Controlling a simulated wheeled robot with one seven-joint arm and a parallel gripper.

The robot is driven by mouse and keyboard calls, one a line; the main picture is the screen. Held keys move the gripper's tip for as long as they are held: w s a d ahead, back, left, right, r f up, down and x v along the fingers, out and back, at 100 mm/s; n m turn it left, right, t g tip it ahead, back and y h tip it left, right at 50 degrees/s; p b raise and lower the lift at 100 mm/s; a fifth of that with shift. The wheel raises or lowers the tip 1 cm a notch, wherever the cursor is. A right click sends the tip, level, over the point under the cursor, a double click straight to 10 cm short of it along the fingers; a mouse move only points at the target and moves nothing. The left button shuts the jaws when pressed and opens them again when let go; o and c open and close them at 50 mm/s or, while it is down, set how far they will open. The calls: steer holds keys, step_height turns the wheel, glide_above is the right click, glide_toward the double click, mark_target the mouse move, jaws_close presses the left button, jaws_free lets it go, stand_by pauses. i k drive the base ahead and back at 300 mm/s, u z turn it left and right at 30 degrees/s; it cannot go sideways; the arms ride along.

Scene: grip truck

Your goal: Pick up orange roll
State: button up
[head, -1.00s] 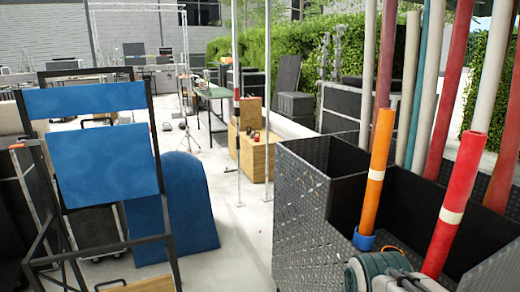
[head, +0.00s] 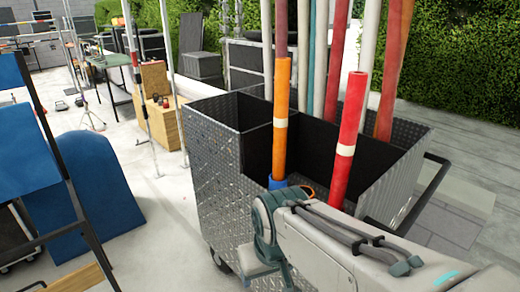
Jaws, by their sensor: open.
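The orange roll (head: 281,145) is a tall, thin orange tube with a pale band around its middle. It stands nearly upright in the dark metal cart (head: 218,185), left of a red roll (head: 346,146) with a similar pale band. A blue ring or cup (head: 277,183) shows at the orange roll's lower end; what lies below it is hidden by my arm. My grey and teal arm reaches across the lower right, in front of the cart. I cannot make out my gripper's fingers, and nothing shows holding the orange roll.
Several taller rolls stand behind, including a dark red one (head: 392,70). The cart's push handle (head: 428,190) sticks out at right. A blue rounded panel (head: 105,185) and a black frame stand at left. Bare floor lies between them and the cart.

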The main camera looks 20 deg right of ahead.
mark_target(282, 70)
steer(key=u, duration=0.65)
steer(key=i, duration=0.8)
steer(key=z, duration=2.25)
